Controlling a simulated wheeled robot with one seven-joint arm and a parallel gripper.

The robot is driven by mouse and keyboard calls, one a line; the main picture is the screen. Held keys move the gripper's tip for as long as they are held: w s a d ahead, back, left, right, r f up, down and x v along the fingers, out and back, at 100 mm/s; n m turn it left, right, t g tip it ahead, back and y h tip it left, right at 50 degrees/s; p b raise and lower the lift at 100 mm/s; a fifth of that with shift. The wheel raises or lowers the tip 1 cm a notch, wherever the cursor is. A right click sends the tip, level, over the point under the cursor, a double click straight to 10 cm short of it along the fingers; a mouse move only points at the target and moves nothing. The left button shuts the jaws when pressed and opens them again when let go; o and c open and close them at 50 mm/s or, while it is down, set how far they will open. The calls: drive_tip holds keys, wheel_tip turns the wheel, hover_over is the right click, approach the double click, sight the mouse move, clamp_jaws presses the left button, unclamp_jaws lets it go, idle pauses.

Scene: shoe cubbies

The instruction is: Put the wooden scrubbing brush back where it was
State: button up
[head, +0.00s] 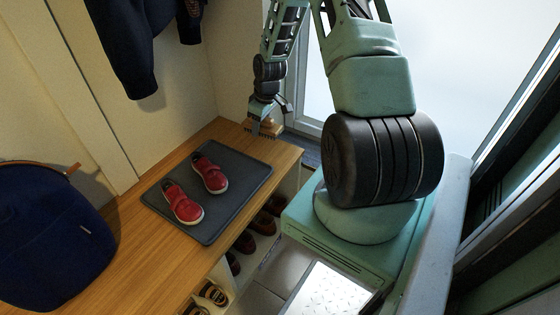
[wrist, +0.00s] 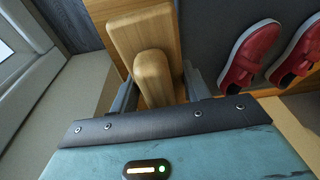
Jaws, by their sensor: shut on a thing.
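The wooden scrubbing brush (wrist: 143,28) is light brown, with a flat block and a raised rounded grip. In the wrist view the two dark fingers of my gripper (wrist: 158,84) stand on either side of the raised grip, shut on it. In the head view my gripper (head: 266,122) points down at the far right end of the wooden bench (head: 133,228). The brush (head: 254,129) shows there as a small brown piece at the fingertips, partly hidden. I cannot tell whether its underside touches the bench.
A dark grey tray (head: 240,196) on the bench holds a pair of red shoes (head: 183,204). A navy bag (head: 50,240) stands at the left. Shoes (head: 262,222) sit in cubbies below. A dark jacket (head: 140,45) hangs above. Bench wood between tray and bag is clear.

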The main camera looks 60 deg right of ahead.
sight(265, 152)
drive_tip(key=shift+s+d+f+m+b, duration=0.25)
drive_tip(key=shift+d+m+b, duration=0.15)
drive_tip(key=shift+d, duration=0.2)
wheel_tip(265, 152, down, 9)
drive_tip(key=shift+d+f+b, duration=0.15)
drive_tip(key=shift+f+b, duration=0.05)
drive_tip(key=shift+b, duration=1)
drive_tip(key=shift+f, duration=0.1)
drive_tip(key=o, duration=1.3)
